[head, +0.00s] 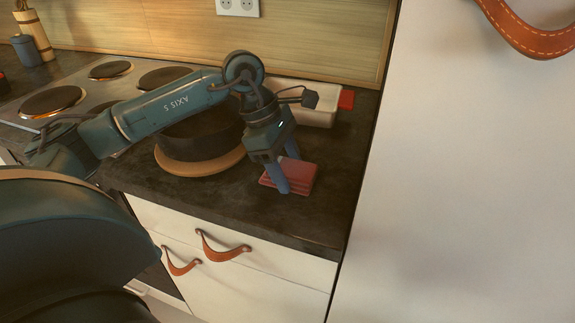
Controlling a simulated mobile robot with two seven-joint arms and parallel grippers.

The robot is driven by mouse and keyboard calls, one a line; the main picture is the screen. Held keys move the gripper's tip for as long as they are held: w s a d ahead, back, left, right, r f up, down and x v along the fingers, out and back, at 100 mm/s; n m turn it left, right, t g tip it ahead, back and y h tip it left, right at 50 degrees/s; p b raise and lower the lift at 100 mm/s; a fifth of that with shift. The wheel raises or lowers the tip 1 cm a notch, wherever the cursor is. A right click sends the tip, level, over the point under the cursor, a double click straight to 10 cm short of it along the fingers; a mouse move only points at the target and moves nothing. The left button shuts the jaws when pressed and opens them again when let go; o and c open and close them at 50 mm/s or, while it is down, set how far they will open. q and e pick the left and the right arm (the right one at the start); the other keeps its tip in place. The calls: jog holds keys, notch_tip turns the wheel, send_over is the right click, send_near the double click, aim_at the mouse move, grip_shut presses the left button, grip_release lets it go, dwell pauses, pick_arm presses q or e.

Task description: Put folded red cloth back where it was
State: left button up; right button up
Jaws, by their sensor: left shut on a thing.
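The folded red cloth (301,180) is a small layered stack at the right part of the dark countertop (262,214). My left gripper (284,182) reaches down over it with blue fingers and is shut on it. The cloth looks flat and level, at or very near the counter surface; I cannot tell whether it touches. The fingers hide part of its left and upper side. My right gripper is not in view.
A dark pan (190,142) sits on a round wooden board (185,165) left of the cloth. A white dish (315,115) with a red item (347,99) stands behind. A tall white cabinet (460,180) bounds the right. The counter's front right is clear.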

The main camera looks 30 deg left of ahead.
pick_arm(q)
jog(key=o, duration=0.4)
jog(key=shift+f, duration=0.15)
jog(key=o, duration=0.5)
jog(key=shift+r, duration=0.35)
jog(key=v, duration=1.1)
jog(key=shift+a+r+p, duration=0.2)
jog(key=shift+r+p, duration=0.1)
jog(key=shift+p, duration=0.05)
